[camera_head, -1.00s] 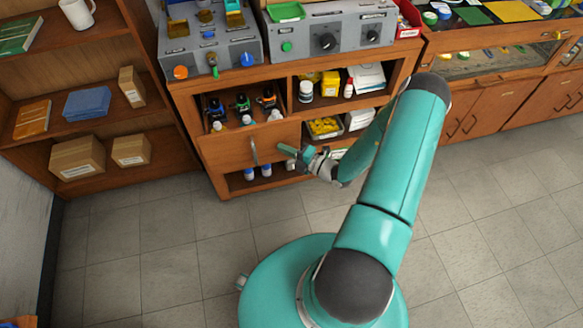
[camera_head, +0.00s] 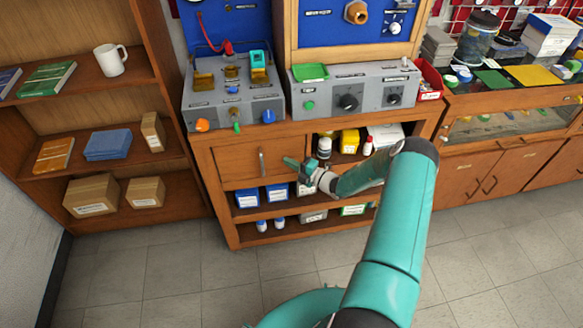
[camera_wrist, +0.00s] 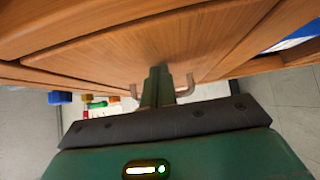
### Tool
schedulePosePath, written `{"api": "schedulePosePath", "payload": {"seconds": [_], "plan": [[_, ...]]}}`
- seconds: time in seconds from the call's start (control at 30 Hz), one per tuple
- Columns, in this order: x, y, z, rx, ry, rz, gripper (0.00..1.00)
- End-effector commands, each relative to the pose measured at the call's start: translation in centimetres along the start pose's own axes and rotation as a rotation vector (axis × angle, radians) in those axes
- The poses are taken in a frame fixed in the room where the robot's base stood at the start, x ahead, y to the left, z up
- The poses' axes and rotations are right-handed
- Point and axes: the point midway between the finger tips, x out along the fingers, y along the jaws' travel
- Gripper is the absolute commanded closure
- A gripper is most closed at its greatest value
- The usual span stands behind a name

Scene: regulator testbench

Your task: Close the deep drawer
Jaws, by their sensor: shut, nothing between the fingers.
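The deep drawer (camera_head: 240,170) is in the upper left of the wooden cabinet. Its front looks level with the cabinet frame, and its contents are hidden. It has a vertical metal handle (camera_head: 261,162). My gripper (camera_head: 289,162) is shut and empty, just right of the handle at the drawer's right side. In the wrist view the shut fingers (camera_wrist: 157,82) reach to the wooden drawer front (camera_wrist: 150,42), beside the handle (camera_wrist: 186,87). I cannot tell for sure whether the fingertips touch the wood.
Open shelves below the drawer hold blue boxes (camera_head: 276,194) and small bottles (camera_head: 262,226). The compartment to the right holds a white bottle (camera_head: 324,147) and a yellow box (camera_head: 349,141). Grey test units (camera_head: 232,100) stand on top. A bookshelf (camera_head: 110,180) is at left. The tiled floor (camera_head: 170,285) is clear.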

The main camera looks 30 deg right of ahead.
Motion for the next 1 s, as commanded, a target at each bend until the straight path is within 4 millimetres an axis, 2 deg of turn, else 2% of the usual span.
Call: {"api": "schedulePosePath", "payload": {"seconds": [0.63, 1.0], "plan": [[0.7, 0.2, 0.0, 0.000, -0.001, 0.000, 1.00], [-0.6, 0.2, -1.4, -0.001, 0.007, 0.001, 1.00]]}}
